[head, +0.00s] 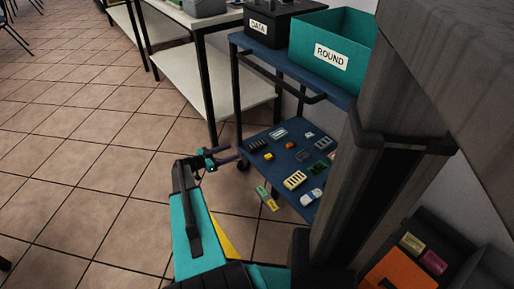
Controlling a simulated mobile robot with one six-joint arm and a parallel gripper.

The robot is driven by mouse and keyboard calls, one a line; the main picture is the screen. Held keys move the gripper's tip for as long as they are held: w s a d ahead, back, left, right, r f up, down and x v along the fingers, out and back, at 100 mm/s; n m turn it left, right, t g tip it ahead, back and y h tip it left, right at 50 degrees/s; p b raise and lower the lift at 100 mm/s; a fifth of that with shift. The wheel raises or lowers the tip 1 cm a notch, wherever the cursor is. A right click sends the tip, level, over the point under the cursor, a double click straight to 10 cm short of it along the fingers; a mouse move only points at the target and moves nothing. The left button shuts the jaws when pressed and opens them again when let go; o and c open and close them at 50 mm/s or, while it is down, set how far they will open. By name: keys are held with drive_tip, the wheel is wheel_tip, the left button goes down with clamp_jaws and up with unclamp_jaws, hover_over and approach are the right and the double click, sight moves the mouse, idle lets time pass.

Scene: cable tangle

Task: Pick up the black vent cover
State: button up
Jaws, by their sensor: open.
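Several small parts lie on the lower blue shelf (270,165) of a cart. A small dark slotted piece (257,144) near the shelf's left edge looks like the black vent cover, but it is too small to be sure. A yellow slotted piece (294,180) lies nearer the front, and a dark greenish piece (318,169) lies to its right. My gripper (231,155) is open, with nothing seen between its fingers. In the picture it is just left of the shelf and the dark slotted piece; its height relative to the shelf is unclear.
A teal bin marked ROUND (331,40) and a black bin marked DATA (275,28) stand on the cart's upper shelf. A workbench (205,80) stands behind the cart. A yellow-green tag (267,198) is at the shelf's front edge. Tiled floor (80,150) is open at left.

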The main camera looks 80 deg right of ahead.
drive_tip(key=b, duration=0.2)
approach(255, 145)
drive_tip(key=d, duration=0.1)
drive_tip(key=shift+a+x, duration=0.2)
drive_tip(key=shift+x, duration=1.15)
drive_tip(key=shift+s, duration=0.15)
drive_tip(key=shift+b+x, duration=1.1)
drive_tip(key=shift+x, duration=1.5)
drive_tip(key=shift+f, duration=0.1)
drive_tip(key=c, duration=0.9)
drive_tip(key=shift+o, duration=0.2)
